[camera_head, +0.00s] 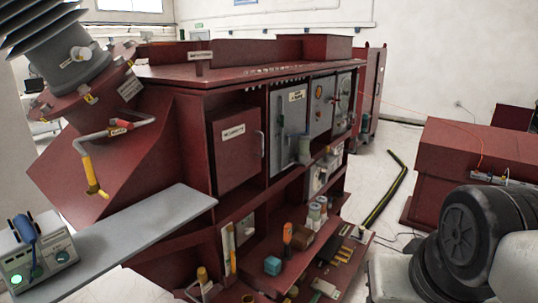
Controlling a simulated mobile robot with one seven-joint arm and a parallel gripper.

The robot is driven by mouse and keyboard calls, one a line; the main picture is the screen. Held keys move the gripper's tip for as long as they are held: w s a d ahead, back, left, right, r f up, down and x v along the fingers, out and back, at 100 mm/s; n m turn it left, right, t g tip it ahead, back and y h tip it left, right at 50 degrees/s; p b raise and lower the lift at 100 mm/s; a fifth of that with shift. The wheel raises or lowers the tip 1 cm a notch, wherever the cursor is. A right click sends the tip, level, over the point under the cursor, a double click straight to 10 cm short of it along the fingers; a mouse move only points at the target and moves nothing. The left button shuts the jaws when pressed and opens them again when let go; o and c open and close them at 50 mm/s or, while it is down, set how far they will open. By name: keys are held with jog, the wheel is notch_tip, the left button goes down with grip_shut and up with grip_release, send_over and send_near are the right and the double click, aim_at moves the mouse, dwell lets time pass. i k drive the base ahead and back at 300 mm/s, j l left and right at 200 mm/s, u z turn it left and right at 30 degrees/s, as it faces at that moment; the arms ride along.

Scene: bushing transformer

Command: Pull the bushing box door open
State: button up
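A red box door (236,172) with a white label sits in the side of the large red cabinet (190,145), near the middle of the view. The label is too small to read surely. A thin upright handle (261,144) is on the door's right edge. The door looks shut, flush with its frame. My gripper is not in view; only a dark and grey part of my arm shows at the lower right, well apart from the door.
A grey shelf (150,232) juts out at the lower left, with an instrument (40,262) on its end. Lower red shelves (290,250) hold several small items. A red box (465,160) stands at the right. Open floor with a dark green-yellow strip (386,190) lies between.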

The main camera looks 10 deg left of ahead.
aim_at(238, 140)
jog(key=u, duration=0.7)
jog(key=i+l, duration=0.45)
jog(key=l, duration=0.2)
jog(key=i+l+u, duration=0.1)
jog(key=i+l, duration=0.35)
jog(key=l, duration=0.25)
jog(key=j+u, duration=0.1)
jog(key=j, duration=0.4)
